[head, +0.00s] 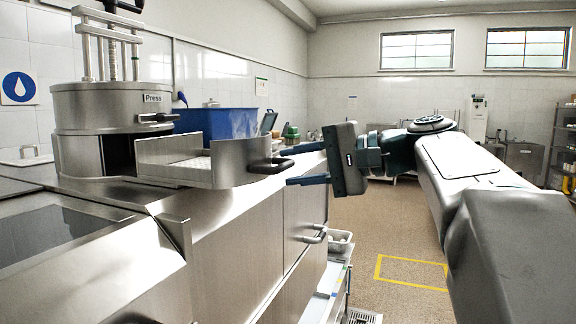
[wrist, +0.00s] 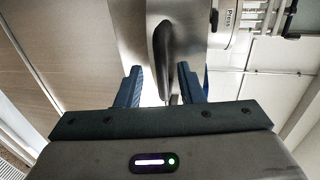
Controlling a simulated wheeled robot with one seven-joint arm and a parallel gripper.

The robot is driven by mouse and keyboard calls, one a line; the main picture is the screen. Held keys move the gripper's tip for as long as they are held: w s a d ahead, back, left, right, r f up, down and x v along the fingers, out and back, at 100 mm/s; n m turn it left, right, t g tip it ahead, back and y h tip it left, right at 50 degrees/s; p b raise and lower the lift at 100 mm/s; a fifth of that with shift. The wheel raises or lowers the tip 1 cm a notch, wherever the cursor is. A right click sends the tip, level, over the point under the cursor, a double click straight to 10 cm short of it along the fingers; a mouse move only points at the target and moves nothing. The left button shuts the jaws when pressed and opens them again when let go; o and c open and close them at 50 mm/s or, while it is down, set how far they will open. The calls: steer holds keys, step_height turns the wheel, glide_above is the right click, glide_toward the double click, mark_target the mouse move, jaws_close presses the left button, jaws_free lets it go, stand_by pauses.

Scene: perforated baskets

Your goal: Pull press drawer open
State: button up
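The steel press (head: 100,108), labelled Press, stands on the counter at the left of the head view. Its drawer (head: 236,166) juts out to the right, with a perforated tray floor and a curved steel front. A black handle (head: 270,167) is on that front; it also shows in the wrist view (wrist: 161,45). My gripper (head: 290,165) is at the right of the handle, its two blue fingers spread apart. In the wrist view my gripper (wrist: 161,80) has the handle between and just beyond its fingertips, with gaps on both sides. I see no grip on it.
A blue bin (head: 215,123) stands on the counter behind the drawer. The steel counter (head: 225,235) has cabinet handles (head: 315,236) on its front. A low white cart (head: 325,285) stands beside it. The floor (head: 400,260) at the right is open, with yellow markings.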

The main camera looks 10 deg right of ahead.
steer(key=v, duration=1.3)
steer(key=shift+s+d, duration=0.2)
steer(key=shift+d, duration=0.05)
steer(key=shift+r, duration=0.1)
steer(key=a+f+g+h+p, duration=0.15)
steer(key=a+f, duration=0.25)
steer(key=f, duration=0.5)
steer(key=a+f+g+h+p, duration=0.1)
steer(key=a+f+g+h, duration=0.25)
steer(key=f, duration=0.55)
steer(key=s+a+f+n+h, duration=0.1)
steer(key=s+f+n+h, duration=0.1)
steer(key=f, duration=0.4)
steer(key=s+a+f+n+g+h+p, duration=0.1)
steer(key=s+f+n+h, duration=0.1)
steer(key=f, duration=0.5)
steer(key=s+a+f+n+h, duration=0.1)
steer(key=s+f+n+h, duration=0.2)
steer(key=f, duration=0.3)
steer(key=shift+s+f+h, duration=0.2)
steer(key=shift+s+h, duration=0.1)
steer(key=shift+s, duration=0.55)
